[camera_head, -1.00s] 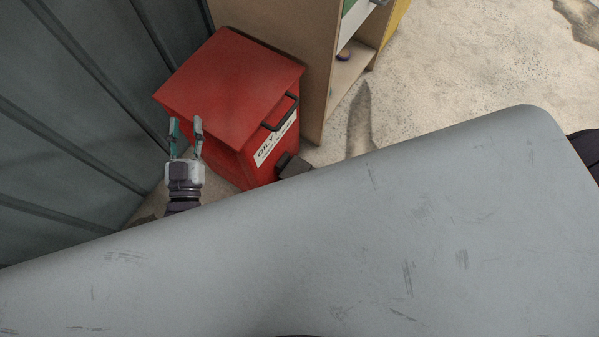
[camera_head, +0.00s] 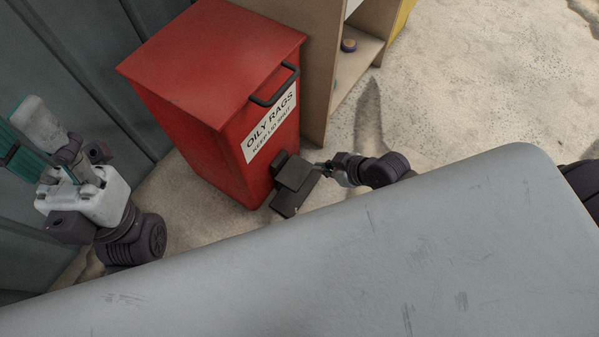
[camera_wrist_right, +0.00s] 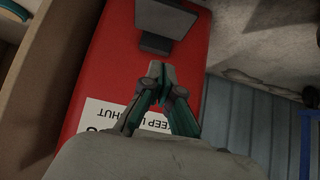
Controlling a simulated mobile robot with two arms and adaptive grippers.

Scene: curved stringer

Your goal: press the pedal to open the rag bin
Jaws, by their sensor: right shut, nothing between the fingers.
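The red rag bin (camera_head: 205,130) stands at the upper left in the head view, its flat lid (camera_head: 215,60) down. Its dark pedal (camera_head: 295,176) juts from the foot of the labelled front. My right gripper (camera_head: 322,168) is shut and empty, just right of the pedal. In the right wrist view the shut fingertips (camera_wrist_right: 157,70) are in front of the bin's red face, and the pedal (camera_wrist_right: 155,38) is just beyond them. I cannot tell whether they touch it. My left gripper (camera_head: 28,135) is seen side-on left of the bin, its fingers apart and empty.
A grey rounded surface (camera_head: 330,250) fills the foreground of the head view, near the pedal. A wooden shelf unit (camera_head: 310,60) stands against the bin's right side. A grey ribbed wall (camera_head: 60,60) is at left. Sandy floor (camera_head: 470,80) lies open at right.

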